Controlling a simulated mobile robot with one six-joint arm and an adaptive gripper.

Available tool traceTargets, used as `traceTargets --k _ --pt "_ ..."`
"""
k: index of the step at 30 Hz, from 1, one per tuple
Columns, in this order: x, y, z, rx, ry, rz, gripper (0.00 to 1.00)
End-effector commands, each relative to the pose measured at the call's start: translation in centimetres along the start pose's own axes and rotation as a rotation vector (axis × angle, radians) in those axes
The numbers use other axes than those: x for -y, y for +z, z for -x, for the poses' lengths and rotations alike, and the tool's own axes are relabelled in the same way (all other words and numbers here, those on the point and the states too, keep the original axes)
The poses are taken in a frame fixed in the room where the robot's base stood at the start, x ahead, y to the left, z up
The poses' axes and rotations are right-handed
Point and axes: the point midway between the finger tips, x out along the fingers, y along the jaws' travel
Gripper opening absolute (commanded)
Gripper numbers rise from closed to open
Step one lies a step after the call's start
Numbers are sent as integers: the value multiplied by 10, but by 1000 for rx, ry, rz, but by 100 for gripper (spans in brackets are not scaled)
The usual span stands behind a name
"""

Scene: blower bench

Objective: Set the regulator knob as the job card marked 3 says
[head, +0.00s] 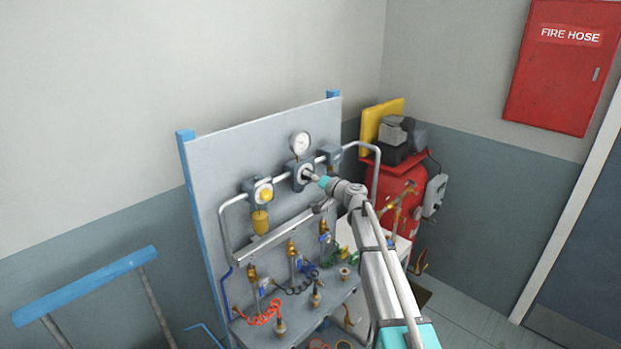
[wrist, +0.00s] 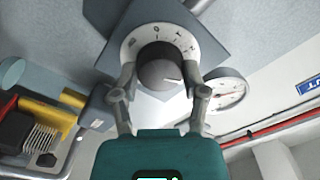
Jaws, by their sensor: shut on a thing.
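The regulator knob (wrist: 158,68) is dark and round, with a white pointer line toward the lower right of the wrist view. Its pale dial (wrist: 188,42) carries marks and figures, too small to read surely. My gripper (wrist: 160,88) is shut on the knob, one finger on each side. In the head view my gripper (head: 317,179) reaches the regulator (head: 300,173) on the grey panel and hides most of the knob. The pressure gauge (head: 301,143) sits above the regulator; it also shows in the wrist view (wrist: 228,92). I cannot make out a job card marked 3.
A yellow-knobbed filter unit (head: 262,194) is left of the regulator. A metal pipe (head: 375,160) bends down on the right. A red compressor (head: 396,198) stands behind. Several brass fittings and hoses crowd the bench (head: 292,327) below.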

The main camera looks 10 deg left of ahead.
Motion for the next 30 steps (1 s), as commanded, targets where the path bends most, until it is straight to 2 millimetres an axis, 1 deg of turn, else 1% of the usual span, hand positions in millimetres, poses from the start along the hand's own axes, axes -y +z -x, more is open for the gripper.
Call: traceTargets --k 6,12,18,30 --pt "0 -2 -1 -3 1 -179 9" --pt "0 -2 -1 -3 0 -291 9" --pt "0 -2 -1 -3 0 -344 9" --pt "0 -2 0 -3 0 -353 9"
